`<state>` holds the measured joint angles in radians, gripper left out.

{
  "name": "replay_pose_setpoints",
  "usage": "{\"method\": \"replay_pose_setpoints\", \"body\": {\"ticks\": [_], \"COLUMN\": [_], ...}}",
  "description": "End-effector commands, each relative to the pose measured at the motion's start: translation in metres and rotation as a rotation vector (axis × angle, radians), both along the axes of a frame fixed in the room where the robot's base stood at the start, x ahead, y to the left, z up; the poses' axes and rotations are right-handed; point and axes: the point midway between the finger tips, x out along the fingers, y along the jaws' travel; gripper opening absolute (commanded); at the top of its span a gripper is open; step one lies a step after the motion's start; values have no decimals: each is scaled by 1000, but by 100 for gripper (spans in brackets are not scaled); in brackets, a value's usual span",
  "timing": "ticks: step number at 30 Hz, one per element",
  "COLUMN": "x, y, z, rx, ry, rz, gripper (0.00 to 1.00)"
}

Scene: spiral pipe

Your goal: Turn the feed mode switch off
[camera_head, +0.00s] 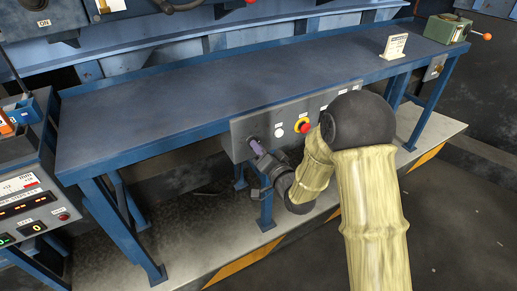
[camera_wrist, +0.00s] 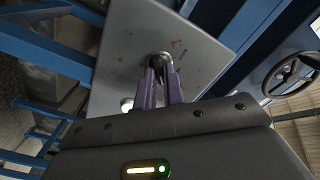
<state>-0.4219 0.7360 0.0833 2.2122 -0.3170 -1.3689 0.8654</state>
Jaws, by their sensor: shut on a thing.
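The grey control panel (camera_head: 238,133) is fixed to the front of the blue bench. It also fills the middle of the wrist view (camera_wrist: 125,50). A small dark, shiny switch knob (camera_wrist: 158,59) stands out from it. My gripper (camera_wrist: 160,74) has its two purple fingers shut on this knob, one on each side. In the head view my gripper (camera_head: 255,146) reaches the left part of the panel, and the knob is mostly hidden there. The panel markings are too small to read, so I cannot confirm the knob's label or its setting.
A white button (camera_head: 280,132) and a red button with a yellow ring (camera_head: 302,126) sit right of my gripper on the panel. The blue bench top (camera_head: 200,105) is mostly clear. A console (camera_head: 30,190) stands at the left. A handwheel (camera_wrist: 291,74) shows in the wrist view.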

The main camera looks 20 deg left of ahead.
Motion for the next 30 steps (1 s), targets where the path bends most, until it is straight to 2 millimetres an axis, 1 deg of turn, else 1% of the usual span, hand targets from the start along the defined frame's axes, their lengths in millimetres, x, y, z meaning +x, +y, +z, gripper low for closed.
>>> {"method": "replay_pose_setpoints", "body": {"ticks": [5, 11, 30], "x": [0, 0, 0], "y": [-1, -1, -1], "z": [-2, -4, -4], "rx": [-34, -112, -489], "ry": [-34, -113, -494], "rz": [-1, -2, -3], "gripper": [0, 0, 0]}}
